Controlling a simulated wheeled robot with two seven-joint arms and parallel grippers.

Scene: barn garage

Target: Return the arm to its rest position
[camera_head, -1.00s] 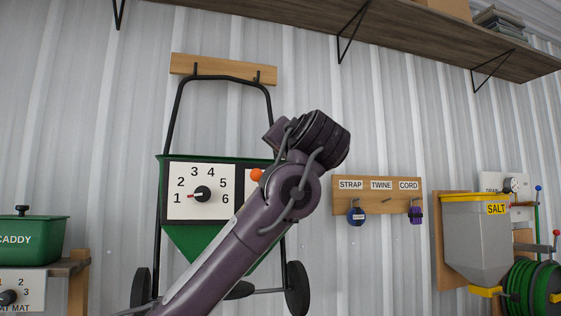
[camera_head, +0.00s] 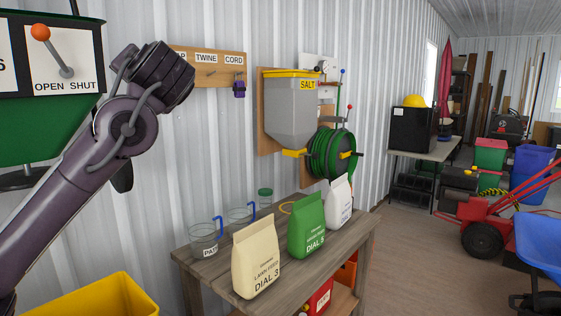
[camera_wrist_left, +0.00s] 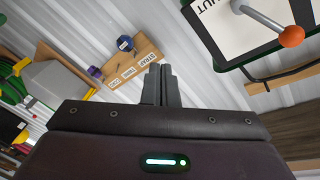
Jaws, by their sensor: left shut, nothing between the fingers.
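My left arm (camera_head: 82,190) comes in from the left in the head view, raised in front of the metal wall, with its dark wrist (camera_head: 160,76) up beside the peg board. The fingers are hidden behind the wrist there. In the left wrist view my left gripper (camera_wrist_left: 161,84) shows two dark fingers pressed together, with nothing between them. They are in front of the wall, below the labelled peg board (camera_wrist_left: 140,66) in that picture. My right arm and gripper are not in view.
A green spreader (camera_head: 35,130) with an OPEN/SHUT lever (camera_head: 55,52) stands left of my arm. A wooden table (camera_head: 205,272) holds bags and clear jugs. A salt hopper (camera_head: 290,108) and green hose reel (camera_head: 328,153) are on the wall. A yellow bin (camera_head: 90,297) is low at left.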

